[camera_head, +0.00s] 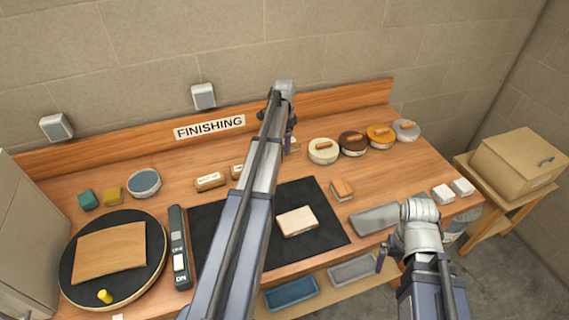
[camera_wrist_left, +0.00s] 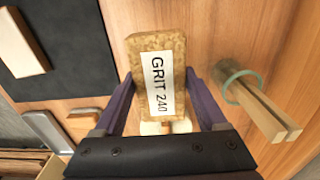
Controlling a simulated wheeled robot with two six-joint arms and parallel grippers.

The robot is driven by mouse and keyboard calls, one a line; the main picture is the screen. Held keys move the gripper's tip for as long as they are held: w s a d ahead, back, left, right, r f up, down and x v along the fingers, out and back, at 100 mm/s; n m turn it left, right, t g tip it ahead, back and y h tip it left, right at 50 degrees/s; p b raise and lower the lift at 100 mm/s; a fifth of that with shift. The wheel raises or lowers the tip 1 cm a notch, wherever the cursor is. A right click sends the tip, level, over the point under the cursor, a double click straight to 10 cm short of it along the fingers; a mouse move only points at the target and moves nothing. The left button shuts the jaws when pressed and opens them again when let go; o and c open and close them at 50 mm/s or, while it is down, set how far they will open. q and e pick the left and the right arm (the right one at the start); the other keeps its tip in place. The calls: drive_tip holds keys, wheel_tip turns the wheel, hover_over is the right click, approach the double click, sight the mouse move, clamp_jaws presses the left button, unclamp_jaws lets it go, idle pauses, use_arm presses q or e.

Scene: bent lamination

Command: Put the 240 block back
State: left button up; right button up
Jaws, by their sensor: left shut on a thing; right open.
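My left gripper (camera_head: 277,122) is shut on the 240 block, a cork-brown block with a white "GRIT 240" label. In the left wrist view the 240 block (camera_wrist_left: 157,82) stands between the two purple fingers of the left gripper (camera_wrist_left: 163,95), label facing the camera. In the head view, the arm and fingers mostly hide it, near the back of the wooden bench (camera_head: 445,175). Two similar labelled blocks, one (camera_head: 210,181) left of the other (camera_head: 237,171), lie left of my left arm. My right gripper (camera_head: 388,252) is open and empty by the bench's front edge.
A black mat (camera_head: 330,225) holds a pale block (camera_head: 297,221). Several round lidded tins (camera_head: 323,151) line the back right. A turntable (camera_head: 150,270) with a bent wooden sheet (camera_head: 108,252) is at left. Sticks in a jar (camera_wrist_left: 240,86) stand near the held block.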

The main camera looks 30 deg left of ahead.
sight(284, 165)
use_arm(q)
drive_tip(key=shift+f+b, duration=3.8)
drive_tip(key=shift+f, duration=0.55)
drive_tip(key=shift+f, duration=0.1)
drive_tip(key=shift+f, duration=0.15)
drive_tip(key=o, duration=1.1)
drive_tip(key=shift+r, duration=0.25)
wheel_tip(284, 165, up, 12)
drive_tip(key=p, duration=1.2)
drive_tip(key=shift+f, duration=0.15)
wheel_tip(284, 165, down, 12)
drive_tip(key=b, duration=1.2)
